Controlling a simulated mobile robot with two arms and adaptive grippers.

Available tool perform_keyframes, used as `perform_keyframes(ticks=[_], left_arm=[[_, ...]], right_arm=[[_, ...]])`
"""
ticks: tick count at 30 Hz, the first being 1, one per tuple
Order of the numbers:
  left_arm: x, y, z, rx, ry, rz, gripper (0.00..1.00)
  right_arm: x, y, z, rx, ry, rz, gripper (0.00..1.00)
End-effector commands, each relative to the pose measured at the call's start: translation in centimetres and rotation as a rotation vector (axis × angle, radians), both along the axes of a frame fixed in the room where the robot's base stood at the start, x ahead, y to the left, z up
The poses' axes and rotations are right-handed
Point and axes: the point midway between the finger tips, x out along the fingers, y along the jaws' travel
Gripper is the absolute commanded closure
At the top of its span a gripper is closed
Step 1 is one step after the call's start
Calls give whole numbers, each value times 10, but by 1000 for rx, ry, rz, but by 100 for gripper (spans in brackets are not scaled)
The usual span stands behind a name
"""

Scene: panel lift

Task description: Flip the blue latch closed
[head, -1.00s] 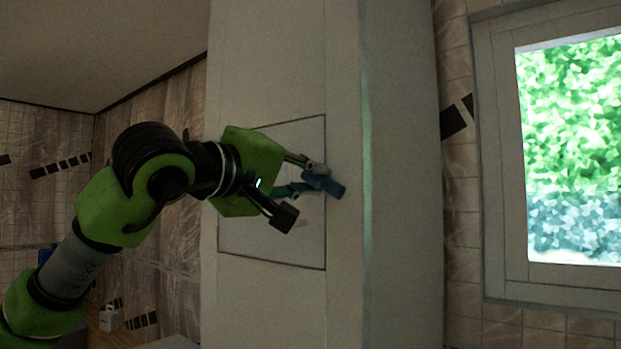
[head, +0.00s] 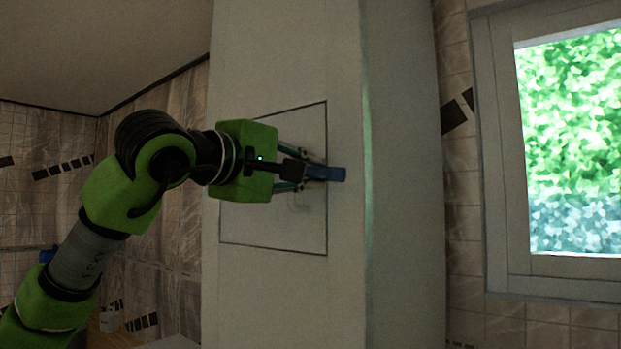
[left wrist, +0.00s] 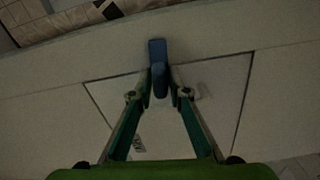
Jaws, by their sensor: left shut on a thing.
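The blue latch (head: 327,173) sits at the right edge of a square panel (head: 262,228) outlined on a pale column. In the head view it lies about level and reaches past the panel's edge line. My left gripper (head: 305,173) is shut on the latch. In the left wrist view the two fingers (left wrist: 159,88) stand on either side of the blue latch (left wrist: 158,55), whose far end extends over the panel's edge line. Part of the latch is hidden by the fingers. My right gripper is not in view.
The pale column (head: 400,200) fills the middle. A window (head: 570,150) is in the tiled wall on the right. The space before the column's right part looks clear.

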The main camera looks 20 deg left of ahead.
Motion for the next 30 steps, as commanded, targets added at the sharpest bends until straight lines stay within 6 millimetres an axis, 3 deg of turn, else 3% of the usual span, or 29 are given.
perform_keyframes(ticks=[9, 24, 25, 26, 30], left_arm=[[0, 0, -6, -115, 43, 0, 100], [0, 0, -6, -137, 52, 0, 100], [0, 0, -6, -137, 52, 0, 78], [0, 0, -6, -136, 51, 0, 71], [0, 0, -6, -135, 51, 0, 71]], right_arm=[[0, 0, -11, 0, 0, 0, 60], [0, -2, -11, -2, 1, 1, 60], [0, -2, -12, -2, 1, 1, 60], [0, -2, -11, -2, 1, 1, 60], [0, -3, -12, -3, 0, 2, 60]])
